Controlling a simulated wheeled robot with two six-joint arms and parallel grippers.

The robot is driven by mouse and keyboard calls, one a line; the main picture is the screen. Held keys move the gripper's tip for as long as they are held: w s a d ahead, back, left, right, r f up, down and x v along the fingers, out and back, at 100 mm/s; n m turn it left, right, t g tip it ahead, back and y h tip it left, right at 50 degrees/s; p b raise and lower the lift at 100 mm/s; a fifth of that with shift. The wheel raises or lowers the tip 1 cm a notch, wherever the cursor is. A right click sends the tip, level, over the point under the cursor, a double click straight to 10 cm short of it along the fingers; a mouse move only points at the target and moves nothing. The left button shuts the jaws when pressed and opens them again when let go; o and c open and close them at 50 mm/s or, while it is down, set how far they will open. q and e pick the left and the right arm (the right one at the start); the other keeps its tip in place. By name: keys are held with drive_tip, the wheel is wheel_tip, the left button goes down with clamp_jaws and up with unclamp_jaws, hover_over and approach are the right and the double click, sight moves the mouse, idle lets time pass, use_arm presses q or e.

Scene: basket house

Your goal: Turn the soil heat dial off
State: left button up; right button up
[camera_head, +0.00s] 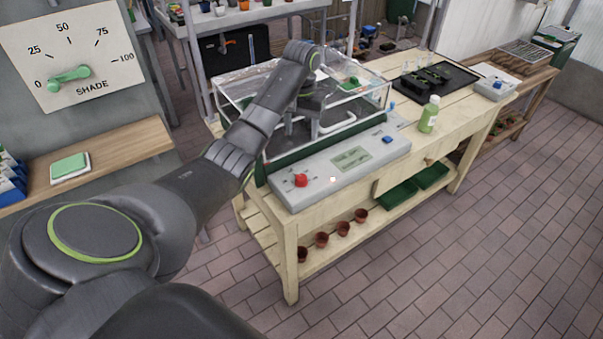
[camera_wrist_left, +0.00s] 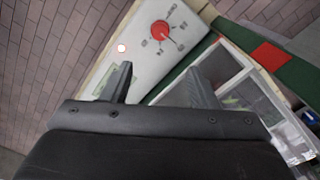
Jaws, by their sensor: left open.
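A red soil heat dial (camera_head: 301,180) sits at the left end of a grey control panel (camera_head: 345,160) along the front of a clear-lidded propagator box. In the left wrist view the red dial (camera_wrist_left: 160,33) lies beyond the fingertips, with small markings around it too small to read. My left gripper (camera_wrist_left: 155,85) is open, its two fingers apart and nothing between them. It hangs over the propagator, behind the panel and apart from the dial; in the head view the arm hides part of the box. My right gripper does not show.
The propagator's clear lid (camera_head: 350,88) and a green bottle (camera_head: 429,114) stand on the wooden bench. A black tray (camera_head: 435,78) lies farther back. A shade dial (camera_head: 70,74) is on a board at left. The brick floor (camera_head: 480,250) in front is clear.

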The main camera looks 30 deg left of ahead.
use_arm(q)
drive_tip(key=f+b, duration=0.1)
drive_tip(key=b, duration=0.5)
approach(301, 177)
wheel_tip(301, 177, down, 9)
drive_tip(key=shift+r+p, duration=0.15)
drive_tip(key=shift+p, duration=0.3)
